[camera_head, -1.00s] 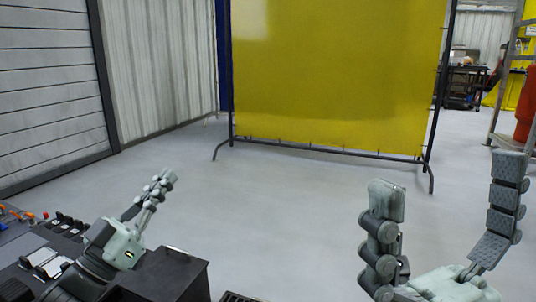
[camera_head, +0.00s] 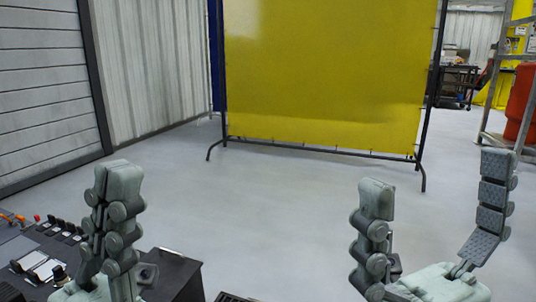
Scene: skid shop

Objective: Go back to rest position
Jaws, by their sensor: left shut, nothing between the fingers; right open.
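My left gripper (camera_head: 118,183) stands at the lower left with its fingers pointing up and pressed close together. It is shut with nothing between the fingers. My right gripper (camera_head: 437,176) is at the lower right, fingers pointing up and spread wide apart. It is open and empty. Both grippers are at about the same height in the view. The lower parts of both are cut off by the bottom edge.
A black control panel (camera_head: 40,250) with switches is at the lower left, beside and behind my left gripper. A yellow screen (camera_head: 325,75) on a dark frame stands ahead. Grey floor (camera_head: 270,215) is clear between. A metal rack (camera_head: 492,120) with a red cylinder (camera_head: 522,98) is at the right.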

